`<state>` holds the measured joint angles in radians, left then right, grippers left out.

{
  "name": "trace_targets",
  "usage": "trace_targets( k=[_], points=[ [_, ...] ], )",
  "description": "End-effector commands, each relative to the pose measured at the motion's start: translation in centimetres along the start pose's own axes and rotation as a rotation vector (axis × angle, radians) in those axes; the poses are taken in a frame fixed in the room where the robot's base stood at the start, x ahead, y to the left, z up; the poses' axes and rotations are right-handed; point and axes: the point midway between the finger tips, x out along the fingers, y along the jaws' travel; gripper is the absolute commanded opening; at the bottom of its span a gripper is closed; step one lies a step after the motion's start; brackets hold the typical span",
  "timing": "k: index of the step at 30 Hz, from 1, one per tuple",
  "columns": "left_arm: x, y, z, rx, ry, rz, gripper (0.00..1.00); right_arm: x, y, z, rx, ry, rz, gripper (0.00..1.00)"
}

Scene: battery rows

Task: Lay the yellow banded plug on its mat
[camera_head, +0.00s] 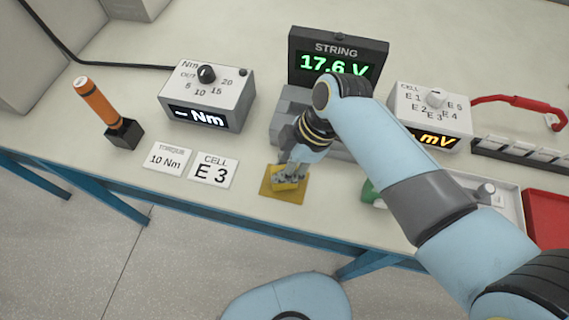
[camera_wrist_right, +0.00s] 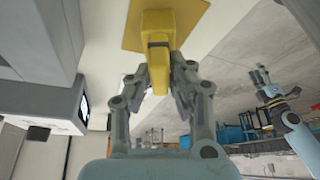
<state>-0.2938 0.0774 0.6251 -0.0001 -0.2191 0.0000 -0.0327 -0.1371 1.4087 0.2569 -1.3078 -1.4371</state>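The yellow plug (camera_head: 287,184) is at the yellow mat (camera_head: 269,190) near the bench's front edge, partly hidden by my right gripper (camera_head: 291,170). In the right wrist view the plug (camera_wrist_right: 158,66) lies between the fingers of my right gripper (camera_wrist_right: 159,82). A dark band crosses it, and its wide end is over the mat (camera_wrist_right: 190,12). The fingers look closed on its narrow part. I cannot tell whether the plug touches the mat. My left gripper (camera_wrist_right: 268,84) shows small at the right of the wrist view, away from the bench; its opening is unclear.
The STRING display (camera_head: 337,58) and a grey block stand behind the gripper. Left are a torque box (camera_head: 208,98), an orange-handled driver (camera_head: 97,104) and two cards (camera_head: 214,171). Right are a cell box (camera_head: 432,112), a tray (camera_head: 508,198), a red bin (camera_head: 545,215) and a partly hidden green object (camera_head: 369,191).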

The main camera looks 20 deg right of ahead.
Motion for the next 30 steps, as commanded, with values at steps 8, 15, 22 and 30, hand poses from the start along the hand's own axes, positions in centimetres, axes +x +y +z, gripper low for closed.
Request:
trace_targets(
  k=[8,15,22,30],
  points=[
    [0.0,-0.1,1.0,0.001,-0.015,-0.001,0.4,0.0,0.0,0.0,0.0,-0.001,0.0,0.41],
    [-0.2,-0.2,1.0,0.002,-0.015,-0.003,0.4,-0.4,0.0,-0.1,0.0,0.0,0.0,0.41],
    [-0.4,-0.3,0.9,0.002,-0.014,-0.003,0.4,-4.4,0.1,-0.1,-0.001,-0.001,0.004,0.41],
    [-0.4,-0.3,0.8,0.002,-0.013,-0.003,0.4,-10.1,0.1,0.0,-0.003,-0.002,0.003,0.41]
  ],
)
